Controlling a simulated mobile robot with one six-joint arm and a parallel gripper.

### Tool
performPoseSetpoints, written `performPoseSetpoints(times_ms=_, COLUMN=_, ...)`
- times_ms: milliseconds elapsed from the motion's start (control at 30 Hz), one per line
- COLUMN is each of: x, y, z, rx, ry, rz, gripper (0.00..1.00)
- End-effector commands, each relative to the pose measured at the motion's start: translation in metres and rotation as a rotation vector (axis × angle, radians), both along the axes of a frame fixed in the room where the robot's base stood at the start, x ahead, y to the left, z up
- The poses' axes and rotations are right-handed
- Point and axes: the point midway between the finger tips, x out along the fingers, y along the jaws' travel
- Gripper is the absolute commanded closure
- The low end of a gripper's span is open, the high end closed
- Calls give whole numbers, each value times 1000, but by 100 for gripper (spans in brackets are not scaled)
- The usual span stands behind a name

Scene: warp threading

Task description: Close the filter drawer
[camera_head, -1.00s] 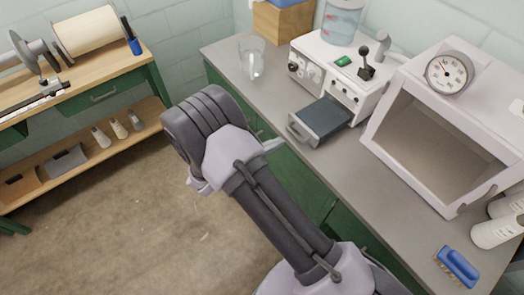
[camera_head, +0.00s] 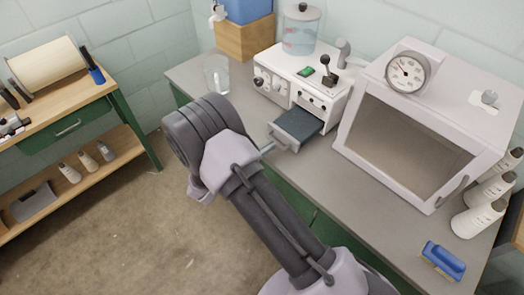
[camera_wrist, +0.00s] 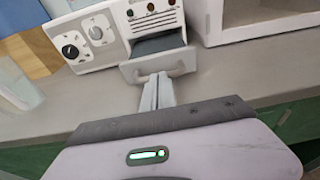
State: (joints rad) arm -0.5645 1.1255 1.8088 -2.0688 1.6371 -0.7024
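The filter drawer (camera_head: 300,124) is a dark-topped tray with a pale front, pulled out of the white machine (camera_head: 305,78) on the grey counter. Its handle (camera_head: 279,137) faces the room. In the wrist view the drawer (camera_wrist: 158,45) stands out below several indicator lights, with its handle (camera_wrist: 152,73) just ahead of my fingers. My gripper (camera_wrist: 158,77) has its two fingers together, with nothing seen between them. The tips are at or just short of the handle; I cannot tell whether they touch. In the head view my arm hides most of my gripper (camera_head: 268,148).
A glass (camera_head: 217,75) stands left of the machine. A white box with a dark window and gauge (camera_head: 420,120) stands to the right. Open floor (camera_head: 130,230) is left of the counter.

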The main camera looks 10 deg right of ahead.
Motion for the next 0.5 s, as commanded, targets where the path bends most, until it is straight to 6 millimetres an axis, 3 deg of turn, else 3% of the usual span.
performPoseSetpoints(times_ms=300, x=42, y=-61, z=-1, rx=1, ry=-1, rz=-4, gripper=100)
performPoseSetpoints(times_ms=500, x=61, y=-87, z=-1, rx=1, ry=-1, rz=-2, gripper=100)
